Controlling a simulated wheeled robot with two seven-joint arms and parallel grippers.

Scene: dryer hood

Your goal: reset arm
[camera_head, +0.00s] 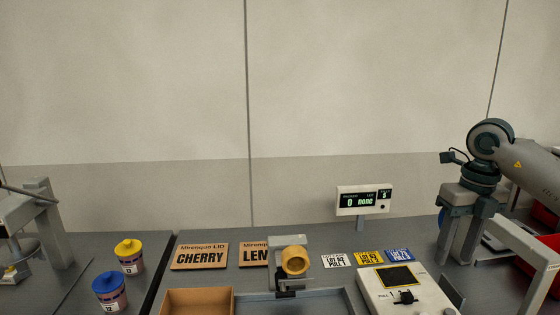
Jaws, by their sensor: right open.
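My right gripper (460,258) is at the right of the head view, its arm coming in from the right edge. It points down above the back right of the bench (410,237), behind the white device (405,287). Its two fingers are apart, with nothing seen between them. My left gripper cannot be made out in this view.
A jar with a yellow lid (129,256) and one with a blue lid (110,292) stand at left. Lid signs (200,256), a tape roll (295,260), several lot cards (368,258) and a display (363,200) are mid-bench. A red bin (545,218) is at far right.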

